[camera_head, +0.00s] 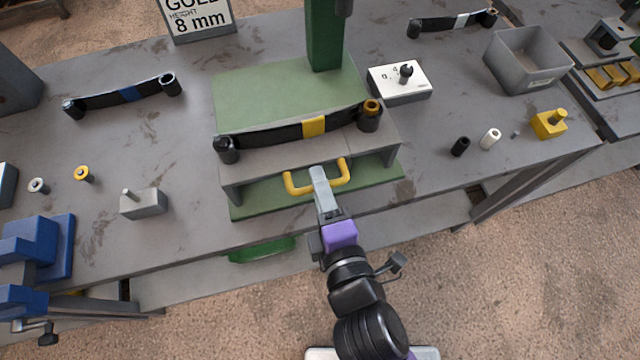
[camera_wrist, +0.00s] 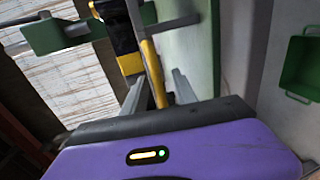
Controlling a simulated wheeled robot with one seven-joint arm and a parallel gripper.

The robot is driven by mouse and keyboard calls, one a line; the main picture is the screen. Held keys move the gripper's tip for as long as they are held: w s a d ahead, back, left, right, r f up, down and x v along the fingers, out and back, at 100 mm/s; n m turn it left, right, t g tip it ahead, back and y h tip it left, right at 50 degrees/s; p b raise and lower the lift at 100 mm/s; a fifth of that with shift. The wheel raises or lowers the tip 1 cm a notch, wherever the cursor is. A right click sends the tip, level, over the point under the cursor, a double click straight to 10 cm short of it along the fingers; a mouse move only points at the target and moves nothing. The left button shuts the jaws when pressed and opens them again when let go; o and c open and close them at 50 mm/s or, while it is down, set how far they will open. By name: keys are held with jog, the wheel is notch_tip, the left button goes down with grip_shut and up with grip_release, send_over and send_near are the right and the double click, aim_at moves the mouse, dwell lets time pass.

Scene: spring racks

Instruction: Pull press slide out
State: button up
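The press slide (camera_head: 375,158) is a grey plate at the front of the green press (camera_head: 285,90), with a yellow U-shaped handle (camera_head: 299,189) facing me. A black leaf spring (camera_head: 265,132) with a yellow middle band and end bushings lies across the slide. My gripper (camera_head: 318,172) is at the middle of the handle. In the wrist view, the yellow handle bar (camera_wrist: 154,72) runs between the two grey fingers of my gripper (camera_wrist: 158,78), with a gap showing on both sides. The fingers are open around the bar. The head view hides part of the handle behind my gripper.
A grey bin (camera_head: 528,60) stands at the back right. A green tray (camera_head: 262,250) is below the bench front. Floor in front is open.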

jog(key=b+v, duration=0.1)
jog(key=v, duration=0.7)
jog(key=shift+w, duration=0.1)
dwell(0.5)
jog(key=s+d+m+h, duration=0.4)
jog(key=s+d+m, duration=1.1)
jog(key=d+m, duration=0.3)
jog(key=f+m, duration=0.1)
jog(key=m, duration=0.2)
dwell(1.2)
